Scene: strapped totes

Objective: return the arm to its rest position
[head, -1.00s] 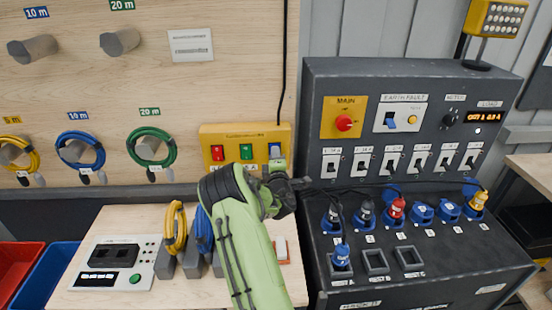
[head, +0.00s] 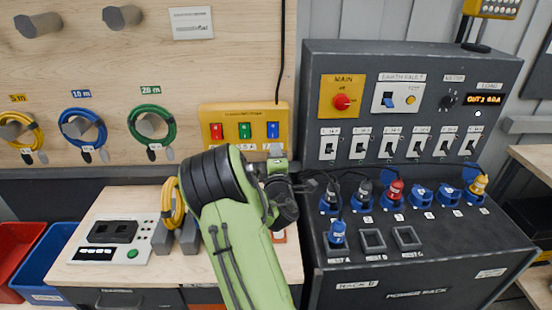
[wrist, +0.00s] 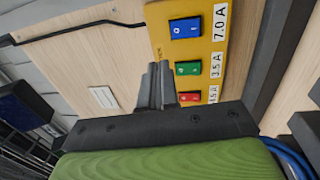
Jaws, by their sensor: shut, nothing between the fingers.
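My green arm rises from the bottom middle of the head view, bent at a dark ribbed joint. My gripper (head: 306,186) is the dark part at its end, between the workbench and the black power rack. In the wrist view its two grey fingers (wrist: 156,72) are together with nothing between them. They appear in front of the yellow switch panel (wrist: 215,45), and I cannot tell the gap. The panel also shows in the head view (head: 246,116). The arm hides part of the bench and whatever lies behind it.
The black rack (head: 420,262) at right holds several plugs and a blue plug (head: 337,233) in a front socket. A yellow coil (head: 172,205) stands among grey holders left of my arm. A tester box (head: 113,240) and red and blue bins (head: 50,268) are farther left.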

